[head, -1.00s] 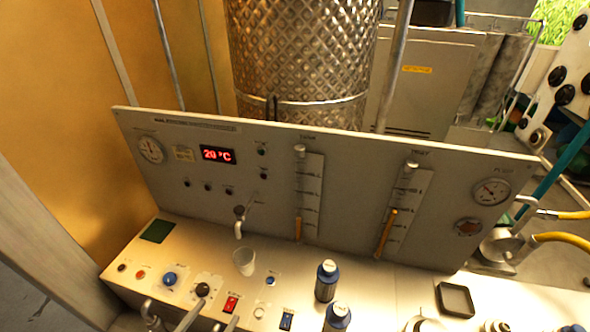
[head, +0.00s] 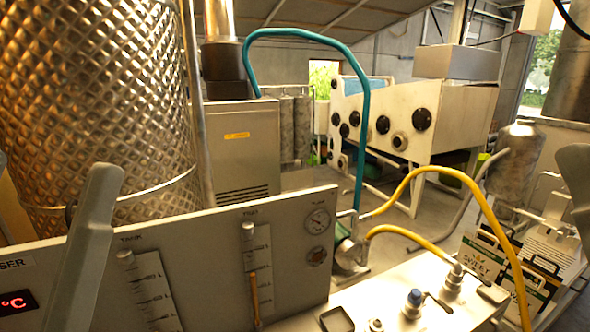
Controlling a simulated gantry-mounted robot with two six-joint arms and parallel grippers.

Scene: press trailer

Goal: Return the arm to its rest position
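A grey upright part (head: 88,240), which looks like a link of my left arm, stands at the left of the head view, in front of the control panel. Another grey part (head: 576,175) at the right edge looks like a link of my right arm. Neither gripper's fingers show in the head view, so I cannot see whether they are open or hold anything.
The control panel (head: 205,262) with gauges and a red display (head: 17,303) stands at lower left, before a dimpled steel tank (head: 95,100). Yellow hoses (head: 482,195) arch over the white bench (head: 385,297) at right. A black square tray (head: 337,320) lies on the bench.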

